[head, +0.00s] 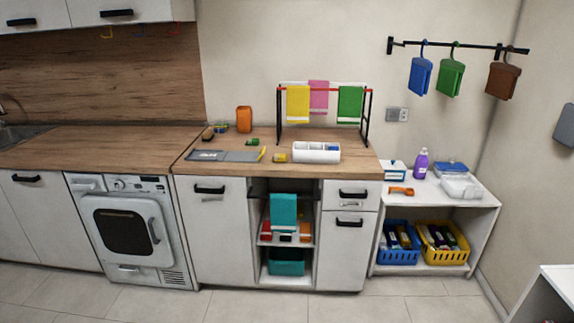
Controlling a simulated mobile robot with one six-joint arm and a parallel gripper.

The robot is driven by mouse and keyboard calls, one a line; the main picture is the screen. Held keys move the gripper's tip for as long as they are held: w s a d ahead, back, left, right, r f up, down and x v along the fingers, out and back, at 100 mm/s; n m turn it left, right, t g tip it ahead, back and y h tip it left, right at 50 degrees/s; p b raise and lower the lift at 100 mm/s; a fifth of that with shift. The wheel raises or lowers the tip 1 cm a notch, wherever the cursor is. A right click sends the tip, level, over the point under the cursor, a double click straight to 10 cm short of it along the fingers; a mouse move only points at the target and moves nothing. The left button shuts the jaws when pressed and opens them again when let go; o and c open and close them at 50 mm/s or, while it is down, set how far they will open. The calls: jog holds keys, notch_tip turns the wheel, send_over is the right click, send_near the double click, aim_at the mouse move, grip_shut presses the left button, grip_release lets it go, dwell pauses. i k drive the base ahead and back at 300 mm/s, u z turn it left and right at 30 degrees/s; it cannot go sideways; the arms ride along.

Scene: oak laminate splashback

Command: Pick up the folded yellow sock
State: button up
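A small yellow rolled or folded item (279,157), which looks like the folded yellow sock, lies on the wooden countertop (225,172). It is just left of a white divided box (316,153). It is too small to make out in detail. Another small yellow piece (263,154) lies to its left, at the right end of a grey flat board (226,156). My gripper is not in view.
A drying rack (368,118) with yellow, pink and green cloths stands behind the white box. Small green items (253,141) and an orange container (244,119) are farther back. A white side table (458,202) stands right. The floor in front is clear.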

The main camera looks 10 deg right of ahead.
aim_at(278, 157)
jog(key=z, duration=0.7)
jog(key=k, duration=0.2)
jog(key=u, duration=2)
jog(key=i, duration=1.9)
jog(key=z, duration=0.4)
